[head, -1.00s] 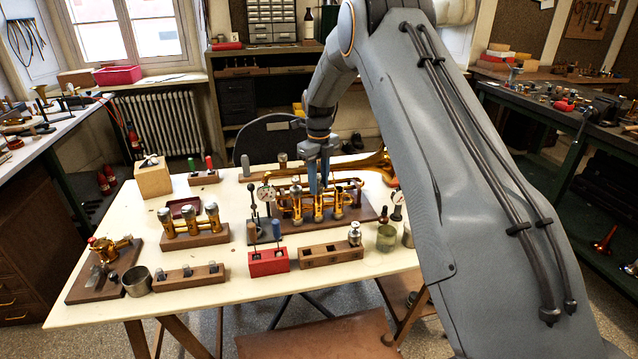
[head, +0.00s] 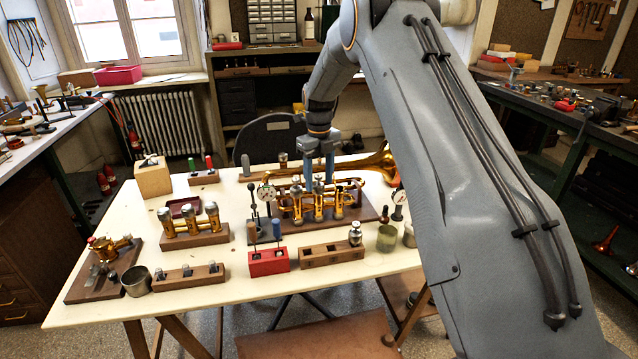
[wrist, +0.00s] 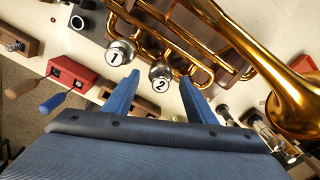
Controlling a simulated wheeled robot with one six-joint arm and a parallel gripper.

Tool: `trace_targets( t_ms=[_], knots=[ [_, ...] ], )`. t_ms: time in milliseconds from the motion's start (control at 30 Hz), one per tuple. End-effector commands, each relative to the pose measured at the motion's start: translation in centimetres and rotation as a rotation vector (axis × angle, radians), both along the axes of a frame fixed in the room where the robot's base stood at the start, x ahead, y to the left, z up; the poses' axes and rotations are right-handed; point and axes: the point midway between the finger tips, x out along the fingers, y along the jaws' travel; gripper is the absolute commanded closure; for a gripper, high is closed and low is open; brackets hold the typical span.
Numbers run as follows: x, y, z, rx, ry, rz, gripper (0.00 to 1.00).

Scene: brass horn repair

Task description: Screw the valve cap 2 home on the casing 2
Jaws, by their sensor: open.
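The brass horn (head: 300,212) lies on a wooden board on the cream table, its valve casings upright. In the wrist view, valve cap 2 (wrist: 160,76), silver with a "2" on its top, sits on the middle casing, casing 2 (head: 319,207). I cannot tell how far down the cap is screwed. Cap 1 (wrist: 120,52) sits on the casing beside it. My gripper (wrist: 160,80) is open, its two blue fingers either side of cap 2 in the picture, with nothing held. In the head view my gripper (head: 319,182) is above the casings.
A red block (head: 268,263) and a wooden socketed block (head: 331,253) stand in front of the horn. The brass bell (wrist: 290,95) flares at the right of the wrist view.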

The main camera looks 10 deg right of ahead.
Motion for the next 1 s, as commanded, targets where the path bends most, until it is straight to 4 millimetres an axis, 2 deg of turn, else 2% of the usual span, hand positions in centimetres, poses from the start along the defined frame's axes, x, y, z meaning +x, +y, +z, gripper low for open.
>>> trace_targets(
  t_ms=[300, 567, 667, 1000],
  knots=[
    [0.1, 0.0, 5.0, 0.0, -0.003, 0.0, 0.49],
    [0.0, 0.0, 6.5, 0.0, 0.0, 0.068, 0.49],
    [0.0, -0.1, 6.6, 0.0, 0.0, 0.192, 0.49],
    [0.2, -0.5, 6.6, 0.001, 0.0, 0.777, 0.49]
  ],
)
